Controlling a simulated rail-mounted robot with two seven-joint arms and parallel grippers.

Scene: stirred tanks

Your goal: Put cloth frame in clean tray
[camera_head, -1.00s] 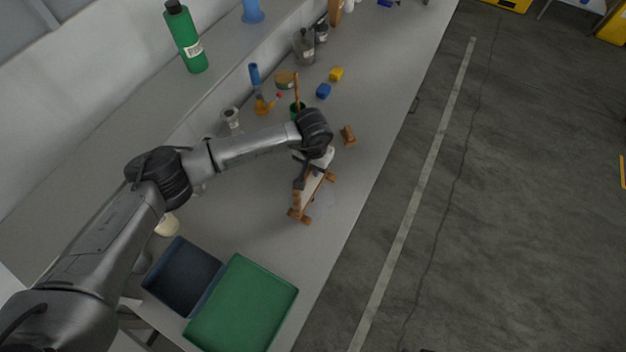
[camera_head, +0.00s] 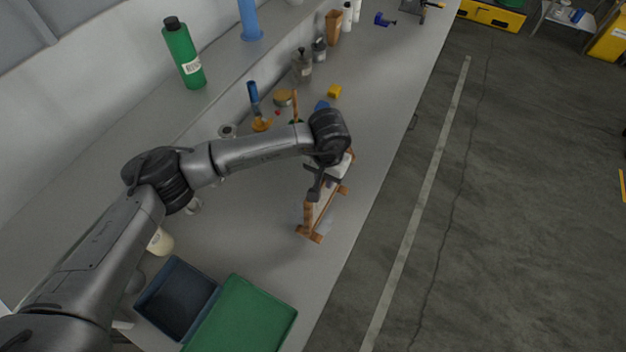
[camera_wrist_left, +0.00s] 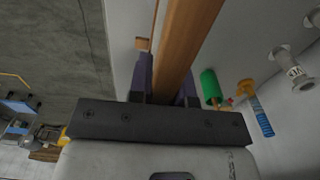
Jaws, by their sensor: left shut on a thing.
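The cloth frame (camera_head: 309,218) is a brown wooden stand with crosswise feet, in the middle of the head view over the front part of the bench. My left gripper (camera_head: 316,190) is shut on its top bar. In the left wrist view, the wooden bar (camera_wrist_left: 187,45) runs between the two dark fingers (camera_wrist_left: 166,88). I cannot tell for certain whether the feet are clear of the bench. A green tray (camera_head: 243,318) and a dark blue tray (camera_head: 178,297) lie side by side at the bottom, apart from the frame. No label shows which is clean. My right gripper is out of view.
The grey bench (camera_head: 245,232) is bare between the frame and the trays. Behind my wrist are a blue block (camera_head: 322,106), a yellow block (camera_head: 335,91) and several bottles. A green bottle (camera_head: 184,54) stands on the raised ledge. The bench's right edge drops to the floor.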

